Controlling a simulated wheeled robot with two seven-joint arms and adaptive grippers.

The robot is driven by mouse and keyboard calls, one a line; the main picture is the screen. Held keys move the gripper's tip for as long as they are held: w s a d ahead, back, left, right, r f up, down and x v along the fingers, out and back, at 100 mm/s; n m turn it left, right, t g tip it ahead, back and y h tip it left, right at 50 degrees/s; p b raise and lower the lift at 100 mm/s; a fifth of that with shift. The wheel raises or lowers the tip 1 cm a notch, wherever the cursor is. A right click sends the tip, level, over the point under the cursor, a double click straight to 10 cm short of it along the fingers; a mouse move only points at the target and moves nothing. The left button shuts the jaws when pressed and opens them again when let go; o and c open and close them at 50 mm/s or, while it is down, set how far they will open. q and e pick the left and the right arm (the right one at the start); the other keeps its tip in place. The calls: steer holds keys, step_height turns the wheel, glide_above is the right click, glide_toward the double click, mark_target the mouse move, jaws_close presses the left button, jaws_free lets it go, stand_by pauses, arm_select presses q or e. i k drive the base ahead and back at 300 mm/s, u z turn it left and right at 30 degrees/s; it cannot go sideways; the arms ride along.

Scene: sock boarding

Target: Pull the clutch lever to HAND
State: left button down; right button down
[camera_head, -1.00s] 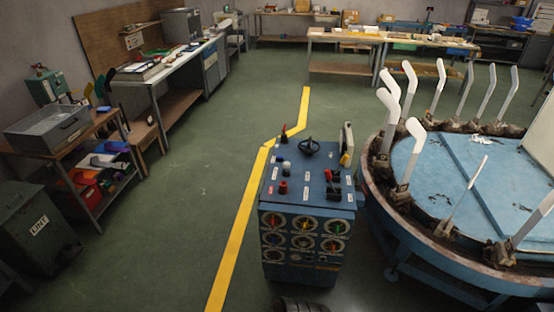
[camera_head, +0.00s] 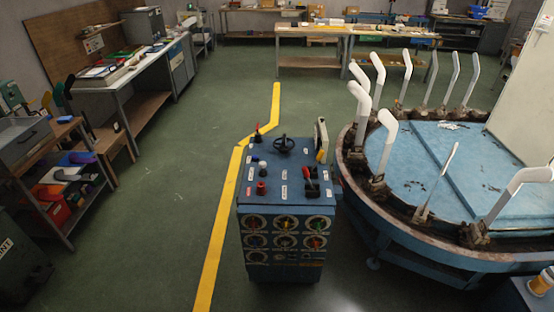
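A blue control console (camera_head: 288,196) stands on the floor ahead of me, near the middle of the view. Its top carries a black handwheel (camera_head: 284,144), a slim lever with a dark knob (camera_head: 258,134) at the back left, a red knob (camera_head: 261,188) at the front left, and a red-and-black lever (camera_head: 311,180) at the right. The small white labels are too small to read, so I cannot tell which lever is the clutch lever or where it is set. Neither of my grippers is in view.
A round blue machine (camera_head: 440,170) with several upright white sock forms stands close to the console's right. A yellow floor line (camera_head: 222,210) runs along its left. The green floor (camera_head: 160,210) to the left is open, up to a shelf rack (camera_head: 60,190) and workbench.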

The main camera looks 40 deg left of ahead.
mark_target(321, 152)
steer(key=u, duration=0.05)
steer(key=i, duration=1)
